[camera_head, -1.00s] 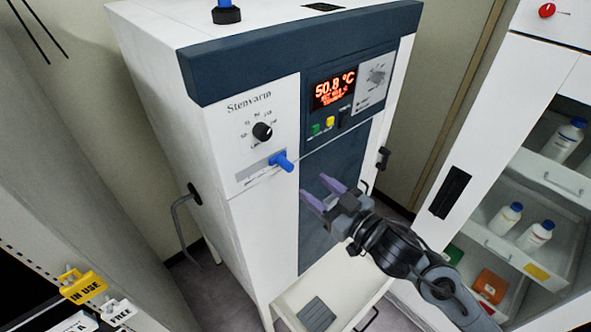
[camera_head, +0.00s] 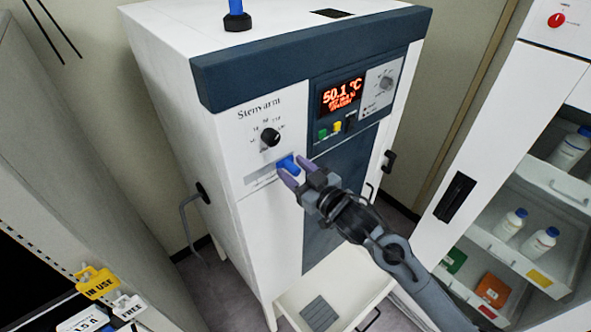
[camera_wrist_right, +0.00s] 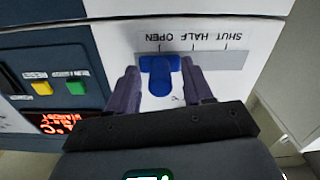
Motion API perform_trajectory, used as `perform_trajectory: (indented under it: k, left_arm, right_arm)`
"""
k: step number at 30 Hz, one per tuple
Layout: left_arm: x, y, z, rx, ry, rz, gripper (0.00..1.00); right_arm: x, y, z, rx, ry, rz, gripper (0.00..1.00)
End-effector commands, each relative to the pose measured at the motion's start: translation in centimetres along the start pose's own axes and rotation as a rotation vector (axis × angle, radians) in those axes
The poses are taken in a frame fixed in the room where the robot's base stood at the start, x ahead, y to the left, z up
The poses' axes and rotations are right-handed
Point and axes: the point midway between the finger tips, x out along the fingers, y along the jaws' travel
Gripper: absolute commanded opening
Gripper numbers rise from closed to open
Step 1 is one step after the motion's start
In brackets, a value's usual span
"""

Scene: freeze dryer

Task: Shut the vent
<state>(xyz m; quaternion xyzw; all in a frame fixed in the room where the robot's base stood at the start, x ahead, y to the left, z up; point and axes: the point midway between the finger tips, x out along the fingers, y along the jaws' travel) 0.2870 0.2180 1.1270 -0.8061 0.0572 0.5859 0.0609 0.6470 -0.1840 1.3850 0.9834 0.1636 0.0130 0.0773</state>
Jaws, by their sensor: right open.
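The vent's blue slider handle (camera_head: 288,165) sits at the right end of its grey slot (camera_head: 262,174) on the white front panel of the dryer. In the right wrist view the blue handle (camera_wrist_right: 160,75) appears upside down, at the OPEN end of the slot; HALF and SHUT are marked to its right there. My right gripper (camera_head: 289,170) is open at the handle, its purple fingers (camera_wrist_right: 160,92) on either side of it, with gaps showing. Whether a fingertip touches it I cannot tell. My left gripper is not in view.
A black dial (camera_head: 270,137) sits above the slot, and a lit display (camera_head: 341,95) with green and yellow buttons to the right. An open drawer (camera_head: 350,285) juts out below. A cabinet with bottles (camera_head: 510,222) stands at right, tagged shelving (camera_head: 97,283) at lower left.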

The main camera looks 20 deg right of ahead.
Motion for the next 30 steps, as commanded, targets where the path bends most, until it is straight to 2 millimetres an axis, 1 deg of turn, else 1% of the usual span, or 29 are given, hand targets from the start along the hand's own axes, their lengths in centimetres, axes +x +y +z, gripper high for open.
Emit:
perform_trajectory:
  k: [3, 4, 12, 13, 14, 20, 23, 26, 30]
  left_arm:
    - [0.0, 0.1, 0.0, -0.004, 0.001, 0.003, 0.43]
    - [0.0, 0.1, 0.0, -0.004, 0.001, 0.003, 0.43]
    - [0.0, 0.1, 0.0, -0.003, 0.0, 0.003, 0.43]
    - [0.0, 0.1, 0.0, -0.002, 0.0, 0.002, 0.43]
    - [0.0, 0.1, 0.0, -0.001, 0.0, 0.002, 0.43]
    - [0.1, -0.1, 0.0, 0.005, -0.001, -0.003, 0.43]
    - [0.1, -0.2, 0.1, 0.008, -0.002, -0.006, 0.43]
    - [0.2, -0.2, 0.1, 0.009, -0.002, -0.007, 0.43]
    - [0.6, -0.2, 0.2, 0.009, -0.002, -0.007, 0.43]
  right_arm:
    - [0.0, 0.0, 0.0, 0.0, 0.0, 0.0, 0.51]
    - [0.0, 0.0, 0.0, 0.0, 0.0, 0.0, 0.48]
    - [0.0, 0.0, 0.0, 0.0, 0.0, 0.0, 0.06]
    - [0.0, 0.0, 0.0, 0.0, 0.0, 0.0, 0.02]
    - [0.0, 0.0, 0.0, 0.0, 0.0, 0.0, 0.0]
    - [0.0, 0.0, 0.0, 0.0, 0.0, 0.0, 0.0]
    - [0.0, -0.6, 0.0, 0.002, 0.001, -0.002, 0.0]
    - [0.0, -2.4, -0.3, 0.004, 0.002, -0.004, 0.0]
    - [0.0, -5.7, -0.7, 0.004, 0.002, -0.004, 0.0]
